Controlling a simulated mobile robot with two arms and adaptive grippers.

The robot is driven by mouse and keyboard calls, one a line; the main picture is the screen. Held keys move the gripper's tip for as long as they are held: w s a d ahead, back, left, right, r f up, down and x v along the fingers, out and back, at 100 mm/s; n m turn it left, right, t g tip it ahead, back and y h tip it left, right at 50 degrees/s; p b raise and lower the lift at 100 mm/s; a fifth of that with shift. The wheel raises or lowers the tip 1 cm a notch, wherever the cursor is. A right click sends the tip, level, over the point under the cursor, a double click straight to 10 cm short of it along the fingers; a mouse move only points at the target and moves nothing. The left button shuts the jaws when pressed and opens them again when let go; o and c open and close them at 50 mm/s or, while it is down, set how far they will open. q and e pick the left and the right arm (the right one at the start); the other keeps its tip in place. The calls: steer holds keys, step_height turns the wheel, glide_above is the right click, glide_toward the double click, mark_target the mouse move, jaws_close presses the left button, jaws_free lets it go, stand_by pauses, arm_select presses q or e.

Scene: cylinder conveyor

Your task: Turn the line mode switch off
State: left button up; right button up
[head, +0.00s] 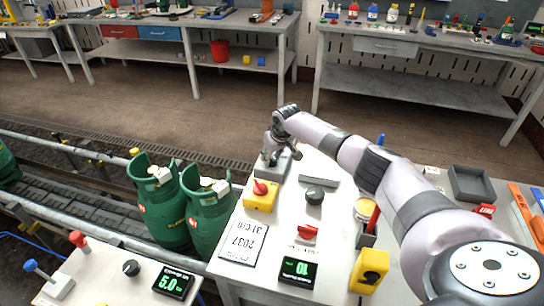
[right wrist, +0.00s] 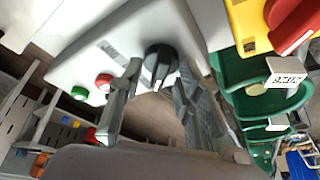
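A light grey control box (head: 268,170) stands at the far end of the console, under my right gripper (head: 277,150). In the right wrist view, the box face carries a black rotary knob (right wrist: 160,62) with a pale pointer mark, a red button (right wrist: 104,81) and a green button (right wrist: 80,92). My right gripper (right wrist: 158,76) is open, with one finger on each side of the knob. I cannot tell whether the fingers touch it. In the head view the gripper hides the knob. My left gripper is not in view.
A yellow box with a red rotary switch (head: 260,194) sits just in front of the grey box. A black knob (head: 315,195) and a red switch (head: 307,232) are nearby. Green gas cylinders (head: 207,212) stand on the conveyor at left. A grey tray (head: 472,185) lies right.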

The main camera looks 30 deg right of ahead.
jaws_close()
stand_by(0.5)
steer(key=shift+r+m+p, duration=0.2)
steer(key=shift+m+p, duration=0.4)
steer(key=shift+p, duration=0.3)
steer(key=shift+a+m+h+p, duration=0.15)
steer(key=shift+m+h+p, duration=0.45)
steer(key=shift+m+p, duration=0.5)
steer(key=shift+f+m+g+h+p, duration=0.15)
steer(key=shift+m+g+h+p, duration=0.3)
steer(key=shift+m, duration=0.75)
steer(key=shift+w+m+g+h, duration=0.1)
steer(key=shift+m+g+h, duration=0.25)
steer(key=shift+m, duration=1.05)
